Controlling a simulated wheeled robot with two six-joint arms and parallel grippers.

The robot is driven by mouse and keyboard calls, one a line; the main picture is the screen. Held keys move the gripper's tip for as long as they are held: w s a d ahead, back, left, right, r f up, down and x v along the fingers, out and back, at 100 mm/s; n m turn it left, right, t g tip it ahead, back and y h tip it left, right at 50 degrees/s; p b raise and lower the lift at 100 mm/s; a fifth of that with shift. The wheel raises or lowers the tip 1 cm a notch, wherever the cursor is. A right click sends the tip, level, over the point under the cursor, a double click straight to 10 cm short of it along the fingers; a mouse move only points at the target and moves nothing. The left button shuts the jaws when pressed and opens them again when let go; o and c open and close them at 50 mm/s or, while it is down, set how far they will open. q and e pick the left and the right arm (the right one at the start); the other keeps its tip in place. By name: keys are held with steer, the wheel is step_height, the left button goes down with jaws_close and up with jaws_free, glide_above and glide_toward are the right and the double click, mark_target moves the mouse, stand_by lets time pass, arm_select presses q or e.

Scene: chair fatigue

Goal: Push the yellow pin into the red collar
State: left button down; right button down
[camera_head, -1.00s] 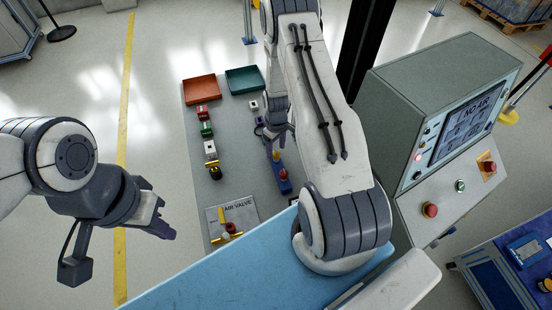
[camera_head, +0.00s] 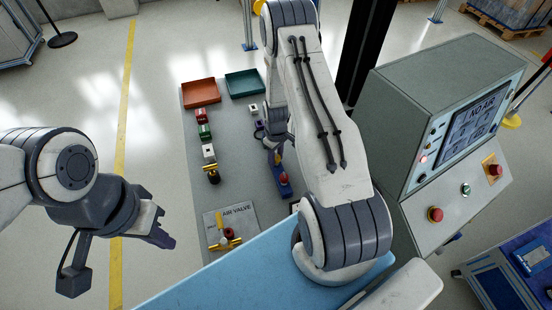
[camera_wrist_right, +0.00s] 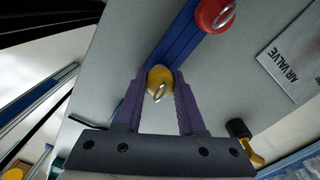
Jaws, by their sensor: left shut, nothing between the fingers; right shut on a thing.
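The yellow pin (camera_wrist_right: 159,80), with a metal ring, is between the purple fingers of my right gripper (camera_wrist_right: 160,88), which is shut on it. In the head view the yellow pin (camera_head: 277,158) shows just below the right gripper (camera_head: 275,147), over a blue bar-shaped base (camera_head: 284,189). A red round part (camera_head: 283,177), probably the red collar, is on that base just nearer than the pin. It also shows in the right wrist view (camera_wrist_right: 213,14), with a metal ring. Whether the pin touches the base is hidden. My left gripper (camera_head: 165,240) is shut and empty, left of the board.
The grey board (camera_head: 238,187) holds an orange tray (camera_head: 201,92), a green tray (camera_head: 244,83), small coloured blocks and the air valve (camera_head: 229,234). A control console (camera_head: 440,140) reading "NO AIR" stands right. A light-blue surface (camera_head: 240,278) lies in front.

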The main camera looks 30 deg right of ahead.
mark_target(276, 156)
steer(key=shift+r, duration=0.2)
steer(key=shift+r+p, duration=1.15)
steer(key=shift+r, duration=0.5)
steer(key=shift+r+p, duration=1.4)
steer(key=shift+r, duration=0.6)
steer(key=shift+f, duration=0.1)
